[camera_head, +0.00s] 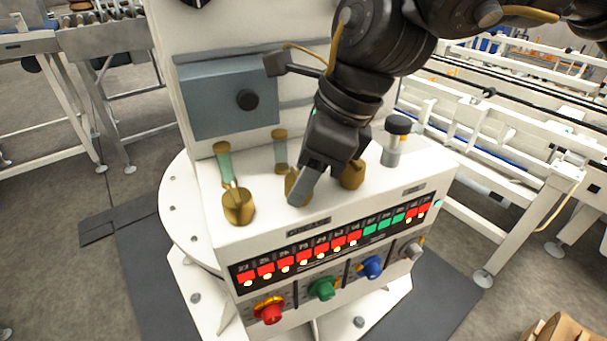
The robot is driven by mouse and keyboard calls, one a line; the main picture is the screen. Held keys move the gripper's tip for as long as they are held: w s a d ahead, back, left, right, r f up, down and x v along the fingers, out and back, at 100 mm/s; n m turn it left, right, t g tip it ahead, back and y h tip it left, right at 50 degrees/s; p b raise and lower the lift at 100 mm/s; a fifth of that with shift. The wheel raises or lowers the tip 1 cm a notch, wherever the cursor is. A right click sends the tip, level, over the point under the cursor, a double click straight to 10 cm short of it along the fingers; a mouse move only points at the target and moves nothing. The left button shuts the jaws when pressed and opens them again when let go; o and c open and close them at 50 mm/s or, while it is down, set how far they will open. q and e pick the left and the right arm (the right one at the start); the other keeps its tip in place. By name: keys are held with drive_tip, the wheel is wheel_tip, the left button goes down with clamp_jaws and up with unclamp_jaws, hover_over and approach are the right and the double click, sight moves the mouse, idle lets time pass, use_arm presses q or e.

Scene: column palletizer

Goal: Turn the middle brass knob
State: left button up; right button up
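Three brass knobs stand in a row on the white top of the machine's console: the left knob (238,206), the middle knob (291,182) and the right knob (352,174). My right gripper (306,188) reaches down from above to the middle knob. One grey finger lies in front of that knob and hides much of it, so I cannot tell whether the fingers touch or grip it. The right knob is just right of the gripper and partly covered by it. My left gripper is not in view.
Behind the knobs are greenish tubes with brass caps (223,165) and a grey box (230,98) with a black knob. A black-topped post (397,135) stands at the right. The front panel carries lit indicators (320,250) and coloured dials (322,288). Conveyor frames flank the machine.

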drive_tip(key=c, duration=0.5)
drive_tip(key=shift+c, duration=0.4)
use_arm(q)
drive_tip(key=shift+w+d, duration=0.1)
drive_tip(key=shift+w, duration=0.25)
